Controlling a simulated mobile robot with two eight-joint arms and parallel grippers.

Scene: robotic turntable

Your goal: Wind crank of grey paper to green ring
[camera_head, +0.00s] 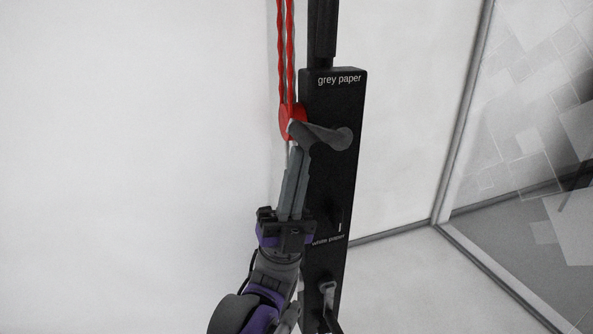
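The grey paper crank (324,135) is a dark grey arm on the upper part of a black box labelled "grey paper". It reaches left from its round hub to a handle end over the box's left edge. My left gripper (299,148) comes up from below, its two long grey fingers close together. Its tips are at the handle end and appear shut on it; the exact contact is partly hidden. No green ring is visible. My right gripper is not in view.
A red wheel (286,122) with twisted red cords (285,50) is just left of the crank. Lower on the black box (335,190), below a "white paper" label, is a second crank (328,292). A white wall is left; a framed glass panel (540,120) is right.

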